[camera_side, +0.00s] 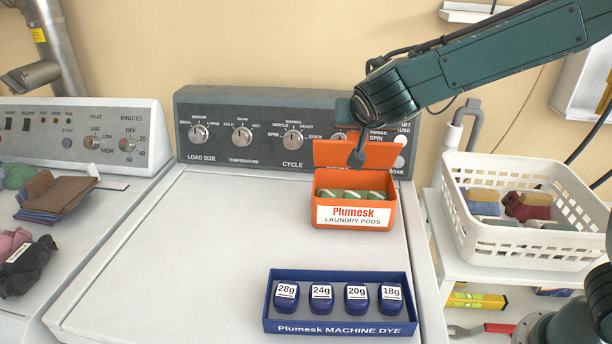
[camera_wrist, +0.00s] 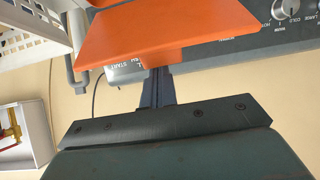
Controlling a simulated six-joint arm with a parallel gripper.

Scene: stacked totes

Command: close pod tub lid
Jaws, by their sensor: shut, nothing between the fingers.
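An orange laundry pod tub (camera_side: 388,217), labelled Plumesk, stands on the back right of the washer top. Several green and white pods (camera_side: 349,193) show inside it. Its orange lid (camera_side: 378,155) is open and raised at the back, near the control panel. My gripper (camera_side: 356,158) is shut and empty, in front of the lid and over the tub's back part. In the wrist view the lid (camera_wrist: 182,32) fills the top and my shut fingers (camera_wrist: 157,80) reach up to its edge. I cannot tell whether they touch it.
A blue tray (camera_side: 340,327) with several dark blue dye tubs lies in front of the pod tub. A white basket (camera_side: 510,249) with rolled cloths stands on a shelf at the right. The washer top (camera_side: 190,260) is clear at the left.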

